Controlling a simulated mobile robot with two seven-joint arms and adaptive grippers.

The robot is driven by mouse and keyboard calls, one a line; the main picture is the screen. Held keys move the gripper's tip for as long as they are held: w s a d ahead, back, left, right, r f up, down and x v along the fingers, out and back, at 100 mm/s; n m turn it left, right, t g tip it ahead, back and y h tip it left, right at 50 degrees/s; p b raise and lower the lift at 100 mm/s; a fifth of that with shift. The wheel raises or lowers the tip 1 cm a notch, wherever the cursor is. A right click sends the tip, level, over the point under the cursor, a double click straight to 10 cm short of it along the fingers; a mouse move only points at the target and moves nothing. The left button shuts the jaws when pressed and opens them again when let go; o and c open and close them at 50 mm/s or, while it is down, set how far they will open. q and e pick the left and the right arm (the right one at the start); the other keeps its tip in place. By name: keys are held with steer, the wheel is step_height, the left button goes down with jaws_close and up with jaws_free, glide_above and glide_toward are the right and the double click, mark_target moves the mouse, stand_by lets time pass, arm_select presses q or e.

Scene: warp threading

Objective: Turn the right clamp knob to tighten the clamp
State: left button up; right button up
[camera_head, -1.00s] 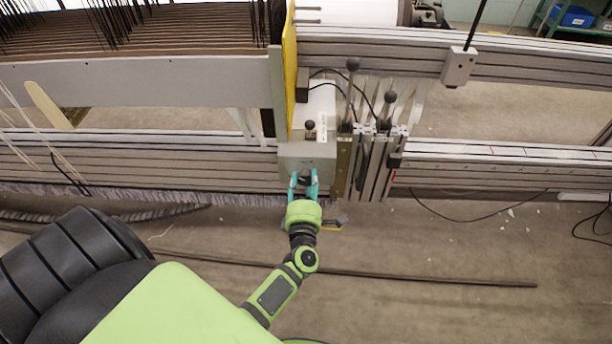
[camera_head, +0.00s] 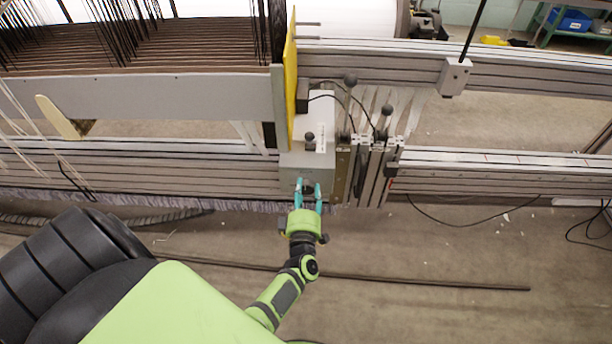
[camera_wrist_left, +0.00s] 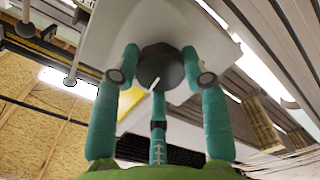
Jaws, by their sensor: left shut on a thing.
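The right clamp knob (camera_wrist_left: 160,66) is dark and faceted, with a thin white mark near its lower edge. It sits on the front face of a grey clamp box (camera_head: 306,160) on the loom's front beam. My left gripper (camera_head: 309,186) reaches up to this face from below. In the left wrist view its teal fingers (camera_wrist_left: 160,60) are around the knob, one on each side and one below. They are shut on it. The fingers partly hide the knob in the head view. My right gripper is in neither view.
A lever with a black ball (camera_head: 387,111) and metal plates (camera_head: 370,175) stand just right of the box. A yellow panel (camera_head: 290,75) rises behind it. Black cables (camera_head: 450,218) hang at the right. The floor below the beam is mostly open, with a long dark rod (camera_head: 430,283) across it.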

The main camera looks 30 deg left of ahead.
arm_select(q)
steer(key=shift+s+a, duration=0.2)
steer(key=shift+a, duration=0.05)
stand_by(0.3)
steer(key=o, duration=1.1)
steer(key=shift+o, duration=0.2)
steer(key=shift+d, duration=0.1)
steer(key=v, duration=0.7)
steer(key=shift+d, duration=0.15)
steer(key=shift+s+m, duration=0.1)
steer(key=shift+m, duration=0.2)
